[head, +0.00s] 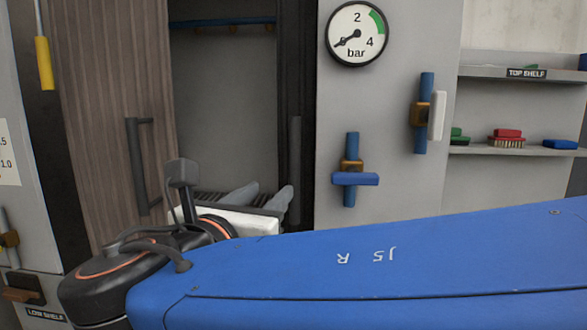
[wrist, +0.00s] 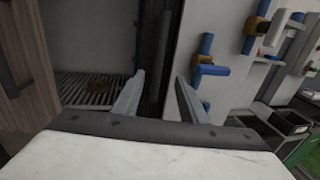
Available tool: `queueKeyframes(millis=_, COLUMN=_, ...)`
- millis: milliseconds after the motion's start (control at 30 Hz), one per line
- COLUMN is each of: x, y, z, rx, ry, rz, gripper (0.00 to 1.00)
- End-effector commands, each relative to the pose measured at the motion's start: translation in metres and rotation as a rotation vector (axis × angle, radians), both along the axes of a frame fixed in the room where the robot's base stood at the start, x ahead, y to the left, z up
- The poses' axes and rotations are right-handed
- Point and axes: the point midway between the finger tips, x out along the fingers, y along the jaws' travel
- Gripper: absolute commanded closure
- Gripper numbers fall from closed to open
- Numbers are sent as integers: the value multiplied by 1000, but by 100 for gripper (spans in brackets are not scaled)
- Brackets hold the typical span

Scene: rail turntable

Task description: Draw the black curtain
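The black curtain (head: 292,60) appears to be the narrow dark upright strip at the right edge of the cupboard opening. A dark grey upright bar (head: 295,150) runs along it. In the wrist view the bar (wrist: 162,45) stands beyond my gripper (wrist: 160,76), between the two fingertips in the picture. The fingers are apart with nothing held between them. In the head view my gripper (head: 271,188) is low in front of the opening, just left of the bar's lower end. I cannot tell how far the fingertips are from the bar.
A wooden door (head: 110,100) with a dark handle (head: 140,165) stands left of the opening. Right of the strip, a panel carries a gauge (head: 357,34) and blue-handled valves (head: 350,180). Shelves (head: 520,150) hold brushes farther right.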

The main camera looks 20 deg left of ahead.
Motion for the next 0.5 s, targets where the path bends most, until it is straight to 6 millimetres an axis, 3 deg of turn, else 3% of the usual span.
queueKeyframes(millis=167, x=6, y=3, z=1, rx=-6, ry=-6, rz=4, gripper=61)
queueKeyframes(millis=500, x=52, y=4, z=1, rx=-5, ry=-5, rz=1, gripper=61)
